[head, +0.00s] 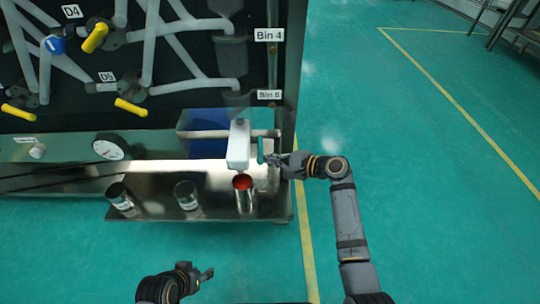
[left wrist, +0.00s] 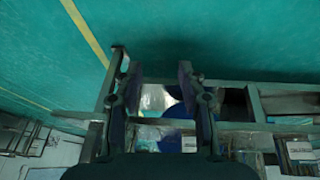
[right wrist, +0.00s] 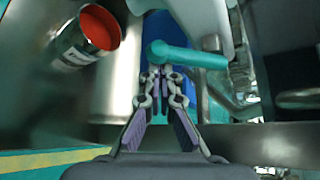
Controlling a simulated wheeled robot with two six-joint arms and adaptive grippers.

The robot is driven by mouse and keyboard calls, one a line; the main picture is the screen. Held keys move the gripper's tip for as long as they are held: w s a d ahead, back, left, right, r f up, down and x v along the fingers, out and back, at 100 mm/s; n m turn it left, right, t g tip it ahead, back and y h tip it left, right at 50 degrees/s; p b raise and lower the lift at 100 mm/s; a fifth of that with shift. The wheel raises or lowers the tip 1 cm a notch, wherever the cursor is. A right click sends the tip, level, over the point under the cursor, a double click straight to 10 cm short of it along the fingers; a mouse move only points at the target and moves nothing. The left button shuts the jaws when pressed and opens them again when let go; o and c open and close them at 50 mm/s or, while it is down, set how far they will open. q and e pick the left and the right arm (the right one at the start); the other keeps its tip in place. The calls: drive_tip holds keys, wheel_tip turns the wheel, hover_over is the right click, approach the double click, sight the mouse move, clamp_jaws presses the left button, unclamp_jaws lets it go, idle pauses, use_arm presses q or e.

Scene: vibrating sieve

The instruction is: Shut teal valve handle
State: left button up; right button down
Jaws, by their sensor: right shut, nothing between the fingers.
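The teal valve handle (head: 261,151) is a short bar at the right side of the white spout (head: 239,150). In the right wrist view the handle (right wrist: 190,57) lies crosswise just beyond my fingertips, its rounded end at the left. My right gripper (head: 271,160) is beside the handle, fingertips together and empty. In the right wrist view the closed fingertips (right wrist: 160,74) are very near the bar; I cannot tell whether they touch it. My left gripper (head: 207,273) is away from the rig, low in the head view. Its fingers (left wrist: 158,82) are apart with nothing between them.
A metal can with red content (head: 246,201) stands below the spout on the steel shelf (head: 160,207). Two more cans (head: 186,195) stand to its left. A round gauge (head: 110,147) and yellow handles (head: 95,38) are on the rig.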

sight(262, 158)
use_arm(q)
drive_tip(key=shift+s+a+r+g+y+p, duration=0.65)
drive_tip(key=shift+a+r+g+p, duration=0.65)
drive_tip(key=shift+r+p, duration=1.7)
drive_tip(key=s+a+f+p, duration=0.2)
drive_tip(key=f+p, duration=0.1)
drive_tip(key=f, duration=0.6)
drive_tip(key=s+a+f+p, duration=0.2)
drive_tip(key=a+f+p, duration=0.15)
drive_tip(key=f, duration=0.45)
use_arm(e)
drive_tip(key=r+m+g+p, duration=0.1)
drive_tip(key=s+r+m+g, duration=0.1)
drive_tip(key=r+g+h+p, duration=0.1)
drive_tip(key=shift+s+m+p, duration=0.25)
drive_tip(key=shift+m+p, duration=0.05)
drive_tip(key=shift+m, duration=0.1)
use_arm(q)
drive_tip(key=s+f+p, duration=0.2)
drive_tip(key=s+p, duration=0.2)
drive_tip(key=s, duration=0.9)
drive_tip(key=shift+s+g+y+p, duration=0.2)
drive_tip(key=shift+g+y+p, duration=0.1)
drive_tip(key=shift+g+y, duration=0.15)
use_arm(e)
drive_tip(key=shift+s+r+m+g, duration=0.25)
drive_tip(key=shift+r+m+g, duration=0.25)
drive_tip(key=shift+g, duration=0.2)
use_arm(q)
drive_tip(key=shift+f, duration=0.1)
